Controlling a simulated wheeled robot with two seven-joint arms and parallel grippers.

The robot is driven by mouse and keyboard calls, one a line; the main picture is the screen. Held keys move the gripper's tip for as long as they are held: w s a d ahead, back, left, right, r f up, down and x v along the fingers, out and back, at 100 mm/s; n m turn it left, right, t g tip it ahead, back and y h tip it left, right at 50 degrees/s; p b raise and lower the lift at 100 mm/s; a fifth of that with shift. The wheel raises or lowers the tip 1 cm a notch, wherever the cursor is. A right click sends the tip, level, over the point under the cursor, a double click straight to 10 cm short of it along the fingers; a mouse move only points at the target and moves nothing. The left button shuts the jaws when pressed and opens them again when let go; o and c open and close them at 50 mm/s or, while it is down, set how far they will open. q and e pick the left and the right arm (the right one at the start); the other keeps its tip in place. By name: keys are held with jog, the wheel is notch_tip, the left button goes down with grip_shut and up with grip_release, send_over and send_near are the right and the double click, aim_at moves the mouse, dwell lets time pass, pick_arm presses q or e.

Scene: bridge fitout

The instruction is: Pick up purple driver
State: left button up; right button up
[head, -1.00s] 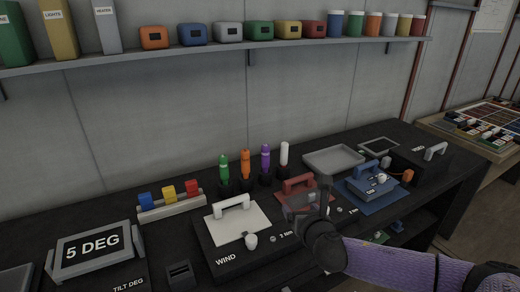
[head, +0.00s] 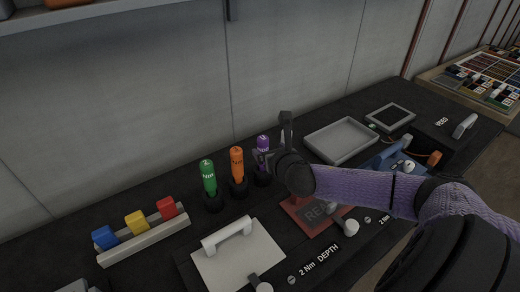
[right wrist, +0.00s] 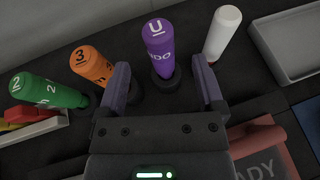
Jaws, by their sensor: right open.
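The purple driver (head: 263,146) stands upright in a dark round holder, in a row with other drivers. In the head view my right gripper (head: 272,155) is right at it and partly covers it. In the right wrist view the purple driver (right wrist: 158,48) stands between and a little beyond the fingertips of my right gripper (right wrist: 162,85). The jaws are open, with one finger on each side and visible gaps to the driver. The purple driver's lower end is in the holder. My left gripper is not in view.
An orange driver (right wrist: 92,67) and a green driver (right wrist: 45,92) stand to the left, and a white one (right wrist: 222,33) close on the right. A grey tray (head: 341,140) lies to the right. A white panel with a handle (head: 238,258) is in front.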

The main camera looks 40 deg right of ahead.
aim_at(265, 148)
jog(key=b+x, duration=0.1)
jog(key=x, duration=0.3)
jog(key=b+x, duration=0.1)
jog(key=x, duration=0.1)
jog(key=shift+s+f+b, duration=0.15)
jog(key=shift+f+b, duration=0.1)
jog(key=shift+b, duration=0.05)
jog(key=shift+r, duration=0.15)
jog(key=shift+c, duration=0.5)
grip_shut()
